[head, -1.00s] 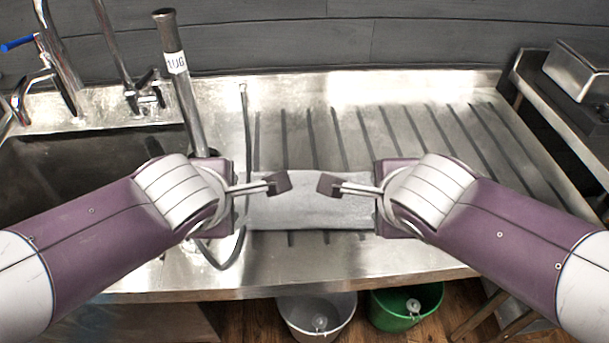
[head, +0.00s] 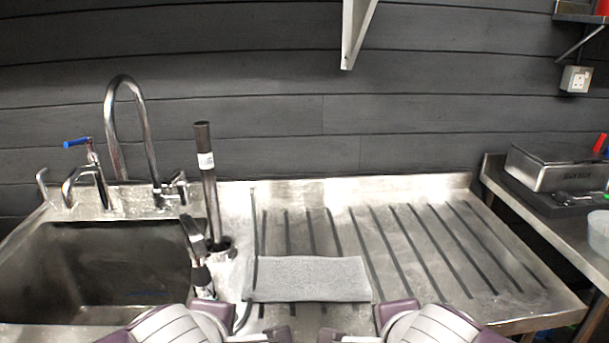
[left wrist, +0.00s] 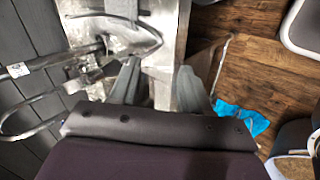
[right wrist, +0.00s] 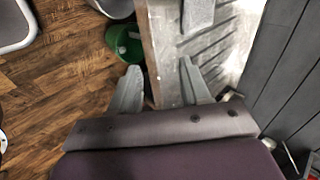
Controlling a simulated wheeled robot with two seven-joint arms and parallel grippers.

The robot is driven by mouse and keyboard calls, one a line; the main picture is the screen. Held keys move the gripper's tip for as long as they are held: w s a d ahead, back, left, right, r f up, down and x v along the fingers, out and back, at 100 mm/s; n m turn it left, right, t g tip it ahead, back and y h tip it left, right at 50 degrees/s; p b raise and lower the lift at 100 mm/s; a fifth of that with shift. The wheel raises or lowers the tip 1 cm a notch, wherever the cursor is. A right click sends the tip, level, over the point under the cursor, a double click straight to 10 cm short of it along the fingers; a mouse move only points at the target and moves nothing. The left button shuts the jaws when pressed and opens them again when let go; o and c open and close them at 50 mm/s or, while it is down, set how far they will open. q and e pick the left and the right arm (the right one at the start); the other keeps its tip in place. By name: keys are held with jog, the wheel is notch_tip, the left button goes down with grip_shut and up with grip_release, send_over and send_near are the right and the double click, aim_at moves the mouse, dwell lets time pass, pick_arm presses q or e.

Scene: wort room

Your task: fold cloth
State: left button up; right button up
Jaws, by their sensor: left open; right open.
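The grey cloth (head: 310,278) lies flat on the ribbed steel drainboard as a neat rectangle, its long side running left to right. I cannot tell how many layers it has. Part of it shows at the top of the right wrist view (right wrist: 198,14). My left gripper (head: 264,337) and right gripper (head: 340,336) are at the bottom of the head view, in front of the cloth's near edge and apart from it. Both are open and empty. Their spread fingers show in the left wrist view (left wrist: 157,88) and the right wrist view (right wrist: 161,88).
A sink (head: 110,265) with taps is on the left. An upright standpipe (head: 207,180) and a hose stand between sink and cloth. The drainboard (head: 450,270) is clear right of the cloth. A side bench (head: 560,225) holds a metal box. A green bucket (right wrist: 125,42) is on the floor.

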pick_arm(q)
jog(key=s+a+f+m+g, duration=0.1)
jog(key=a+f+m+g, duration=0.25)
jog(key=f+m, duration=0.55)
jog(key=s+a+f+m+g, duration=0.2)
jog(key=a+f+m+g, duration=0.15)
jog(key=f+m, duration=0.55)
pick_arm(e)
jog(key=s+d+f+n+g, duration=0.1)
jog(key=d+f+n+g, duration=0.25)
jog(key=f+n, duration=0.5)
jog(key=s+d+f+n+g, duration=0.2)
jog(key=d+f+n+g, duration=0.15)
jog(key=f+n, duration=0.55)
pick_arm(q)
notch_tip(320, 180, up, 17)
jog(key=n+p, duration=0.1)
jog(key=p, duration=1.6)
jog(key=shift+w, duration=0.3)
pick_arm(e)
notch_tip(320, 180, up, 17)
jog(key=shift+w+f+m, duration=0.15)
jog(key=shift+w+m, duration=0.15)
jog(key=shift+m, duration=0.15)
pick_arm(q)
jog(key=shift+d+r, duration=0.1)
pick_arm(e)
jog(key=shift+a, duration=0.1)
